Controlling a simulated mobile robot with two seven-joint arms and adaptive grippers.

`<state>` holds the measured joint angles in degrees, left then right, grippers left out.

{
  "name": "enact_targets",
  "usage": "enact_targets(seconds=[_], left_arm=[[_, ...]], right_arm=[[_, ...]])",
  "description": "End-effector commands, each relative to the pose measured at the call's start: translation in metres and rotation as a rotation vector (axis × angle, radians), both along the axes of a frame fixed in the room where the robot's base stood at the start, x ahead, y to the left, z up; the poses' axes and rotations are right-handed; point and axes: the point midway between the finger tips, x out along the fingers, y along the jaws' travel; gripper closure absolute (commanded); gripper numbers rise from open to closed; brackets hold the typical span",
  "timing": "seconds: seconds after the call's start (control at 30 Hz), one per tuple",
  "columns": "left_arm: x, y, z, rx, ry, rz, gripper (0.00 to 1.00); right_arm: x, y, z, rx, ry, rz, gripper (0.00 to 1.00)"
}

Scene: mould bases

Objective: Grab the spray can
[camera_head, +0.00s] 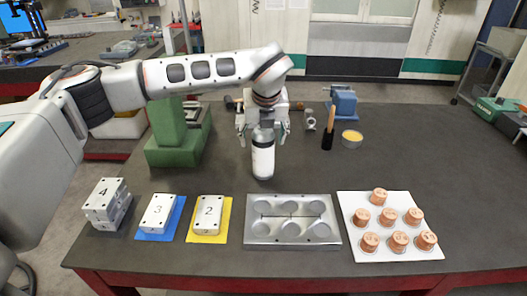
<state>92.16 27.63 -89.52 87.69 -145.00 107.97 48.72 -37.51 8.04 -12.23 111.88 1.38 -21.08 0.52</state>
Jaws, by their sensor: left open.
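The spray can (263,160) is a white cylinder with dark bands near its top and bottom. It stands upright on the dark table, a little left of the middle. My left gripper (263,132) is above the can with its fingers on either side of the can's top. The fingers look spread, and I cannot tell whether they touch the can. The very top of the can is partly hidden by the gripper. My right gripper is not in view.
A metal mould plate (292,238) lies in front of the can. A white board (359,246) with several copper cylinders is at right. Numbered blocks on a yellow mat (226,222) and a blue mat (177,220) are at left. A green machine (166,135), brush (328,138) and yellow-topped tin (352,139) stand behind.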

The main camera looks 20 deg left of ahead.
Motion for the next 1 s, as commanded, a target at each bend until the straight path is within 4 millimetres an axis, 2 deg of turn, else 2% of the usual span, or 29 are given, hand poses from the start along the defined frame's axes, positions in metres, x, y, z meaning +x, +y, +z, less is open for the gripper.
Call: enact_targets(seconds=[0.1,0.23,0.57,0.77,1.0], left_arm=[[0.007,0.002,-0.016,0.0,0.004,0.002,0.35],[0.014,0.004,-0.031,-0.001,0.002,0.001,0.35],[0.017,0.005,-0.038,-0.001,0.0,0.0,0.35],[0.016,0.005,-0.038,-0.001,0.0,0.0,0.85],[0.017,0.005,-0.037,-0.001,-0.003,-0.001,0.86]], right_arm=[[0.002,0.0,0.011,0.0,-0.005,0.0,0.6],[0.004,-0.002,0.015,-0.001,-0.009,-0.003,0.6],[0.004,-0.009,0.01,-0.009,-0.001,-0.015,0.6],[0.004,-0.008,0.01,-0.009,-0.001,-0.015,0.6],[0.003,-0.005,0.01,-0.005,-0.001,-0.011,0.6]])
